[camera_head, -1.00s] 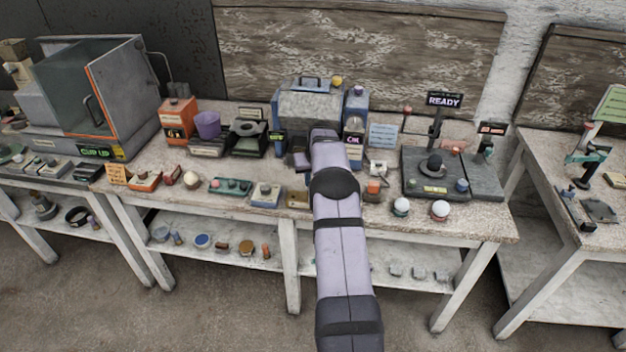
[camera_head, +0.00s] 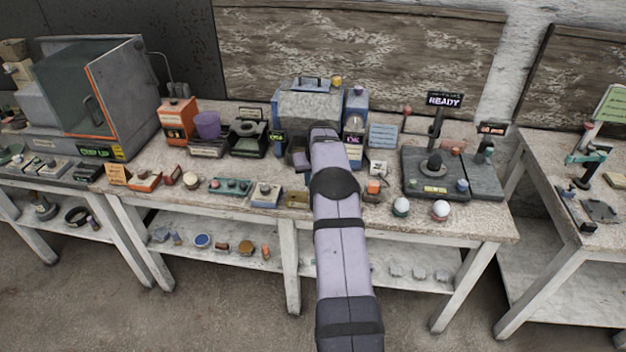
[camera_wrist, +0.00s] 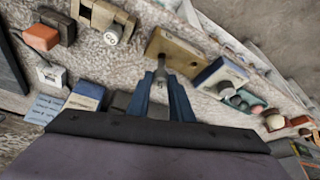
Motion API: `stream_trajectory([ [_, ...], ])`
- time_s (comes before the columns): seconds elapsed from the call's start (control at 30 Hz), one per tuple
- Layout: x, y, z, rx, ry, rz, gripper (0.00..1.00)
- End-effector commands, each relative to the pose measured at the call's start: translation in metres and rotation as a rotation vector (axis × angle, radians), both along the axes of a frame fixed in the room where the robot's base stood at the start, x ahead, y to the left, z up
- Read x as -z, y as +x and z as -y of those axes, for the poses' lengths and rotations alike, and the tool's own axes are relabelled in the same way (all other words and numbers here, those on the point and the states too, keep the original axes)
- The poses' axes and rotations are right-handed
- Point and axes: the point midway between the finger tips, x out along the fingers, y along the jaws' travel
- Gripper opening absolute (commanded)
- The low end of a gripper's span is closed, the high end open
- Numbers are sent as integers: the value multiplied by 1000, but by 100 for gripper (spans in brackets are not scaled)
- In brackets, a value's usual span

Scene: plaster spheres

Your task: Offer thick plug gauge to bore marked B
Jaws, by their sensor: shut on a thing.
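My gripper (camera_wrist: 161,100) has blue fingers and is shut on a grey cylindrical plug gauge (camera_wrist: 161,73) in the wrist view. The gauge's far end is close to the brass plate (camera_wrist: 182,50); I cannot tell whether it touches the plate. No letter B is readable on the plate. A grey cylinder (camera_wrist: 113,34) with a white label stands in a tan holder in the wrist view.
A blue block with a grey knob (camera_wrist: 222,76) lies close right of the brass plate. An orange block (camera_wrist: 40,37) is at far left. In the head view, two white balls (camera_head: 440,209) stand near the front edge, and the blue-grey machine (camera_head: 308,105) stands behind my arm.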

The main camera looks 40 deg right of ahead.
Motion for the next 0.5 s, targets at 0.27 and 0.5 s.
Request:
stream_trajectory([
  [0.27,-1,0,0,0,0,1,0],
  [0.5,3,0,0,0,0,1,0],
])
